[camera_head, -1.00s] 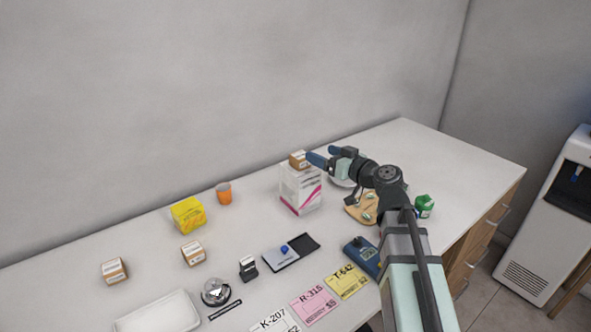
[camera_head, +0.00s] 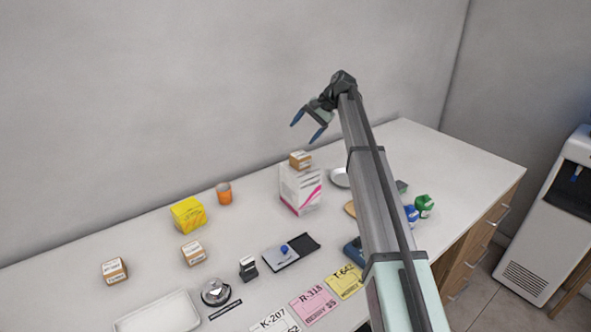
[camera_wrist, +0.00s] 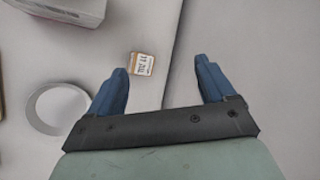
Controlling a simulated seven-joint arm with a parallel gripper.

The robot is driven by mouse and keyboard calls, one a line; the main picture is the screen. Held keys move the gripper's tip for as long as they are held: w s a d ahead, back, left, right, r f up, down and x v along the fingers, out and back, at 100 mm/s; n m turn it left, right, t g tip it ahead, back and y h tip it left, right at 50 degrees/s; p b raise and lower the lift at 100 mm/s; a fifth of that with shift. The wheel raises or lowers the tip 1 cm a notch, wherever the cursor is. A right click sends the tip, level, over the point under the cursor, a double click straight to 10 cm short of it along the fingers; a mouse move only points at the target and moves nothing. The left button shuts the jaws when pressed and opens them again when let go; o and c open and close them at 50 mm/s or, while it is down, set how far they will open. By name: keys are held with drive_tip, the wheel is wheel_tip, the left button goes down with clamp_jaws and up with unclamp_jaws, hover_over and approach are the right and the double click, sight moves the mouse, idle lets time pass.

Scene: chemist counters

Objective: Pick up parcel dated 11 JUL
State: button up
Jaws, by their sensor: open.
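A small brown parcel with a white label (camera_wrist: 142,64) lies on the counter near the wall edge in the wrist view; its label appears to read 11 JUL. In the head view this parcel (camera_head: 300,158) shows just behind the top of a white and pink box, which hides its lower part. Two similar parcels stand at the left, one (camera_head: 114,270) far left and one (camera_head: 193,253) nearer the middle; their dates are too small to read. My gripper (camera_head: 308,133) is open and empty, above the labelled parcel, fingers pointing down; its fingers (camera_wrist: 163,78) show either side in the wrist view.
The white and pink box (camera_head: 300,190) stands close in front of the parcel. A round metal dish (camera_wrist: 57,107) is beside it. The wall rises right behind. A yellow box (camera_head: 188,215) and orange cup (camera_head: 224,193) stand to the left, a white tray (camera_head: 158,318) nearer the front.

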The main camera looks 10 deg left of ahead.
drive_tip(key=w+r+m+g+h, duration=0.2)
drive_tip(key=w+m+g+h, duration=0.15)
drive_tip(key=w+m, duration=0.3)
drive_tip(key=shift+t, duration=0.45)
drive_tip(key=x, duration=0.4)
drive_tip(key=w+d+x, duration=0.1)
drive_tip(key=x, duration=0.3)
drive_tip(key=w+d+f+x, duration=0.1)
drive_tip(key=x, duration=0.4)
drive_tip(key=shift+s+f, duration=0.1)
drive_tip(key=shift+f, duration=0.05)
drive_tip(key=shift+w+x, duration=0.2)
drive_tip(key=shift+x, duration=3)
drive_tip(key=shift+a, duration=0.1)
drive_tip(key=c, duration=1.1)
